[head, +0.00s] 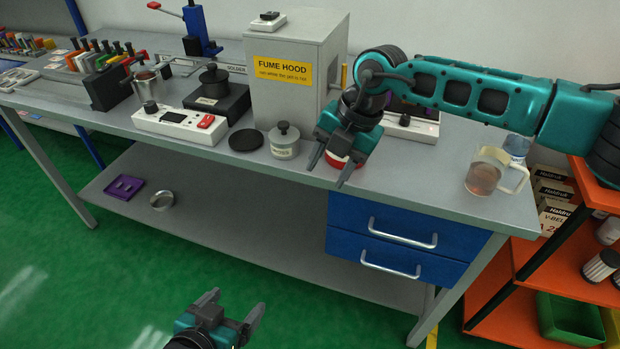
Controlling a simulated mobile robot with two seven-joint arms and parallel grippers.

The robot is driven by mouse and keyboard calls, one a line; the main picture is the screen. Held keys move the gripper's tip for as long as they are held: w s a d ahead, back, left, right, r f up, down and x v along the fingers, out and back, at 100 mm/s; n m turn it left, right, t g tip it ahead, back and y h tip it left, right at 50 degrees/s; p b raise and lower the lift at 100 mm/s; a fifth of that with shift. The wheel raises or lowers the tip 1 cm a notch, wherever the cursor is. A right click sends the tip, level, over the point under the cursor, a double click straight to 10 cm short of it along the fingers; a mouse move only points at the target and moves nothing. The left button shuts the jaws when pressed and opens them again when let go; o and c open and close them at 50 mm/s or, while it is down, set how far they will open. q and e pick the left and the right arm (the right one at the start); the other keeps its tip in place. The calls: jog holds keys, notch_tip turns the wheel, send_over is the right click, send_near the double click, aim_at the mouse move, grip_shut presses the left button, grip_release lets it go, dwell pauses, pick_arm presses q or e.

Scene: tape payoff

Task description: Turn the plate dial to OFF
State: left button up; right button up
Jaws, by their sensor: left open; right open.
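A white control box (180,125) stands near the front edge of the grey bench, with a black dial (151,107) at its left and a red switch (206,121) at its right. The dial's marked setting is too small to read. A black hot plate (232,106) behind the box carries a dark pot (213,83). My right gripper (331,168) is open, pointing down in front of a red-and-white container (352,160), well right of the box. My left gripper (235,300) is open and empty, low over the green floor in front of the bench.
A lidded jar (285,141) and a black disc (246,140) lie between the box and my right gripper. The fume hood (295,62) rises behind. A metal beaker (147,82) stands behind the dial. A glass mug (487,171) stands at the bench's right.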

jog(key=shift+n+g+y, duration=0.3)
jog(key=shift+g+y, duration=0.2)
jog(key=shift+y, duration=0.4)
jog(key=shift+s+a+f, duration=0.25)
jog(key=shift+s+a, duration=0.45)
jog(key=shift+a, duration=0.15)
jog(key=shift+s+a+f, duration=0.2)
jog(key=shift+s+a, duration=0.45)
jog(key=shift+a, duration=0.15)
